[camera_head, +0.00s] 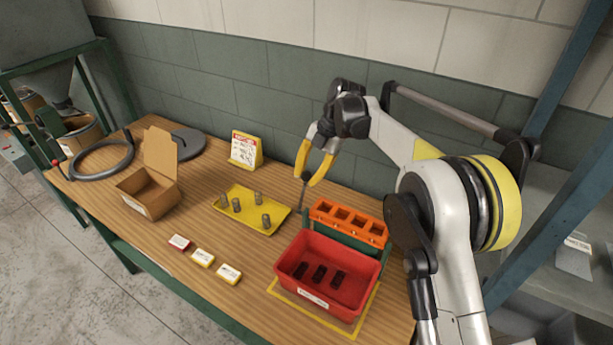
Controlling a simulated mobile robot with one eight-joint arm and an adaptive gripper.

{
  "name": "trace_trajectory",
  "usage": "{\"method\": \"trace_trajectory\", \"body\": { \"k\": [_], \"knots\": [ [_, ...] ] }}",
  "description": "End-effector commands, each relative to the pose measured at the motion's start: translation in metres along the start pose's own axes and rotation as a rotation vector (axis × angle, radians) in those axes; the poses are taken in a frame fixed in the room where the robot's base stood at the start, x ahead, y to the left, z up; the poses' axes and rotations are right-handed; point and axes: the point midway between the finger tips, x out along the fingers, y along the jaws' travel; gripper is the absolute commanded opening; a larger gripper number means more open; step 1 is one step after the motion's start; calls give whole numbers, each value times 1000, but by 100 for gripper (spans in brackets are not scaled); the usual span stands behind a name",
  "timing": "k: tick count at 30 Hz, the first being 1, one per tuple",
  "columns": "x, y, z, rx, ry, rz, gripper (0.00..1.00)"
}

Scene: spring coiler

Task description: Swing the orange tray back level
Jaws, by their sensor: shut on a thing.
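The orange tray (348,222) has a row of square pockets and sits on a green frame (344,241) behind the red bin. Its pockets look empty and face up toward me; I cannot tell its exact tilt. A thin dark lever (302,196) with a black knob stands up at the tray's left end. My gripper (309,178), with yellow fingers, is above and left of the tray, shut on the lever's knob. The lever's lower end is partly hidden.
The red bin (309,297) holds 3 dark pieces. A yellow tray (227,207) with several grey cylinders, an open cardboard box (148,205), a sign (244,151) and small labelled boxes (203,258) share the wooden bench. A wall stands behind.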

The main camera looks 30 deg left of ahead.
Motion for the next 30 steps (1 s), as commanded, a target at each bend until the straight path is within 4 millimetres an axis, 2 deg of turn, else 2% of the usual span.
{"method": "trace_trajectory", "body": {
  "k": [1, 3, 4, 12, 16, 27, 30],
  "knots": [
    [-2, 0, 3, 3, -7, 4, 27],
    [-2, 0, 3, 3, -7, 3, 49],
    [-2, 0, 3, 3, -6, 3, 50],
    [-1, 0, 1, 1, -3, 2, 50],
    [-11, 0, 1, 2, -3, 2, 50],
    [-89, -1, 2, 4, -5, 2, 50],
    [-105, -1, 2, 3, -5, 2, 50]
  ]
}}
